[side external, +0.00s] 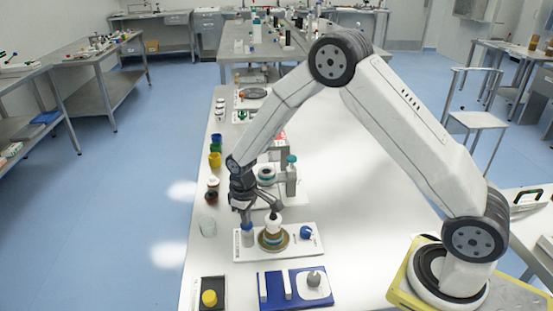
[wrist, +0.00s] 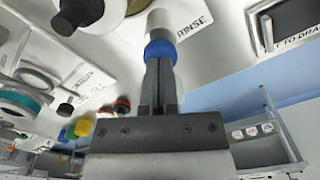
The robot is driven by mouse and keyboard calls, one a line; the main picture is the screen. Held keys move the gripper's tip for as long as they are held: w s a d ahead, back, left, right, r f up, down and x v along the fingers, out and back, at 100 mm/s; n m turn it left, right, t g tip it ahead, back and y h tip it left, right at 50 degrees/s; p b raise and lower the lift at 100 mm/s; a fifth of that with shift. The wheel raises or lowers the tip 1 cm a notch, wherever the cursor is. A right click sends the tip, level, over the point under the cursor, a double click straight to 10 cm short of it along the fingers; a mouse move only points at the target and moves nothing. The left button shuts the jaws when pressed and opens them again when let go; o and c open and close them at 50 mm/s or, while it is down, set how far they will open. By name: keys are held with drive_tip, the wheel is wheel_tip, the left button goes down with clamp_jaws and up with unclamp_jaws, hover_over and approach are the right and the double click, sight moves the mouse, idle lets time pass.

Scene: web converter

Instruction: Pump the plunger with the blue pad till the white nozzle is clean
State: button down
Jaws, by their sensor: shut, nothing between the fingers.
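My gripper (side external: 246,215) points down at the left part of a white tray (side external: 308,250). Its fingers (wrist: 160,68) are shut and empty. Their tips are at the blue pad (wrist: 160,50) on top of the pale plunger (wrist: 158,25), which also shows in the side view (side external: 247,239). Whether they touch or press the pad I cannot tell for sure. The white nozzle (side external: 273,229) stands upright on a brown round base (side external: 273,244), just right of the plunger. Its tip looks dark brownish. In the wrist view a dark tip (wrist: 80,14) shows at the top left.
A blue knob (side external: 306,232) sits at the tray's right. A blue board (side external: 300,297) and a black tray with a yellow knob (side external: 209,298) lie in front. A clear glass (side external: 208,229) and several small jars line the left edge.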

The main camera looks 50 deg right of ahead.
drive_tip(key=shift+r, duration=1.8)
drive_tip(key=shift+r, duration=0.1)
drive_tip(key=shift+r, duration=2.95)
drive_tip(key=s+d+r+m+t, duration=0.2)
drive_tip(key=s+m, duration=0.1)
drive_tip(key=s, duration=1.5)
drive_tip(key=shift+s+d+r+t, duration=0.15)
drive_tip(key=shift+t, duration=0.15)
drive_tip(key=shift+w, duration=0.2)
